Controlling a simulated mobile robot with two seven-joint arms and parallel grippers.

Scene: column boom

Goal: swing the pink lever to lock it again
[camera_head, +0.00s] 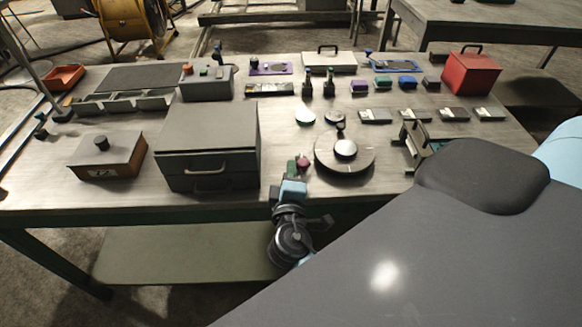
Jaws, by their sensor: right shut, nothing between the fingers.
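A small pink-red knob (303,163), which looks like the end of the pink lever, shows at the front edge of the workbench, left of the round dial. The rest of the lever is hidden or too small to make out. My right gripper (295,179) is at the bench's front edge, shut and empty, just below and left of the knob. I cannot tell whether it touches the knob. A small green part (291,167) stands beside the knob. My left gripper is not in view.
A grey drawer box (208,150) stands close left of my right gripper. A wooden box (108,157), a red case (470,74) and several small parts crowd the bench (40,187).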

